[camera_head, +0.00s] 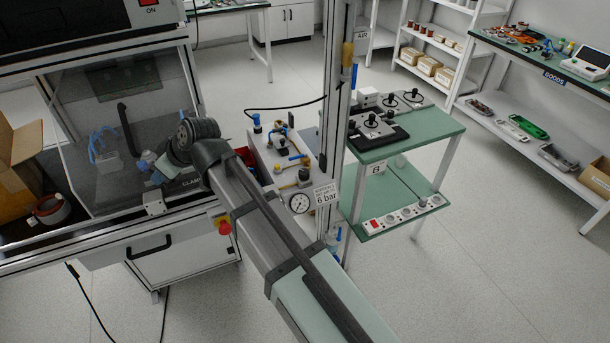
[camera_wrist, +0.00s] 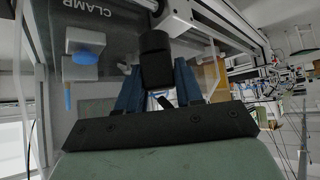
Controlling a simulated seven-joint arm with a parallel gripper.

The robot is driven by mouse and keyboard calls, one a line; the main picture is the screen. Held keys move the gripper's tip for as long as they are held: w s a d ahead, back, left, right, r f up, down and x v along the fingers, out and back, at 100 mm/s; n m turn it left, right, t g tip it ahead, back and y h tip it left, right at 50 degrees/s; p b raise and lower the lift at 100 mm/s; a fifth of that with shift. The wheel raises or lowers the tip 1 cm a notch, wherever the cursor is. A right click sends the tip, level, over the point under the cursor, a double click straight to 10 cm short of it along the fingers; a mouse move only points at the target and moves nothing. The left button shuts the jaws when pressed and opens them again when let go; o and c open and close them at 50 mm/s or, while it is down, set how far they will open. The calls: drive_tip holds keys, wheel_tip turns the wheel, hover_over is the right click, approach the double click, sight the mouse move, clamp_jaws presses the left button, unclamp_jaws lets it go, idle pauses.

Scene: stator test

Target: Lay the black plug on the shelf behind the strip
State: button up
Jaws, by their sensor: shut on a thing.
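My gripper (camera_wrist: 158,78) is shut on the black plug (camera_wrist: 155,58), which sits between its two blue fingers in the wrist view. In the head view my arm reaches left into the test cabinet, and the plug cannot be made out behind my wrist. The strip (camera_head: 404,214), white-grey with a red switch and several round sockets, lies along the front edge of the green lower shelf (camera_head: 400,184) of the stand at right.
The cabinet (camera_head: 183,250) has a clear panel and a frame around my gripper. A vertical post (camera_head: 336,90) and a valve panel with a gauge (camera_head: 300,203) stand between cabinet and stand. Black-knobbed devices (camera_head: 372,122) sit above the shelf.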

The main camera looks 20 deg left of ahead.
drive_tip(key=w+d+f+m+t+h, duration=0.1)
drive_tip(key=w+d+f+m+t, duration=0.2)
drive_tip(key=w+d, duration=0.8)
drive_tip(key=w+d+f+m+t, duration=0.15)
drive_tip(key=w+d+f, duration=0.35)
drive_tip(key=w+d, duration=0.55)
drive_tip(key=w+d+f+m+t+h, duration=0.1)
drive_tip(key=w+d+f+m, duration=0.3)
drive_tip(key=w+d, duration=0.7)
drive_tip(key=w+d+f+m+t+h, duration=0.15)
drive_tip(key=w+d+f, duration=0.3)
drive_tip(key=d, duration=0.55)
drive_tip(key=w+d+f+m+h, duration=0.15)
drive_tip(key=w+d+f, duration=0.3)
drive_tip(key=d, duration=0.55)
drive_tip(key=w+d+f+m+t, duration=0.15)
drive_tip(key=w+d+f, duration=0.35)
drive_tip(key=d, duration=0.5)
drive_tip(key=w+a+f+n+g+y, duration=0.45)
drive_tip(key=w+a+f+n, duration=0.35)
drive_tip(key=w+a+f, duration=0.9)
drive_tip(key=shift+s+d+f, duration=0.2)
drive_tip(key=shift+s+f, duration=0.15)
drive_tip(key=shift+f, duration=1.35)
drive_tip(key=shift+s+d+f, duration=0.25)
drive_tip(key=shift+s+f, duration=0.05)
drive_tip(key=shift+f, duration=1.4)
drive_tip(key=shift+s+d+f, duration=0.2)
drive_tip(key=shift+s+f, duration=0.15)
drive_tip(key=shift+f, duration=1.35)
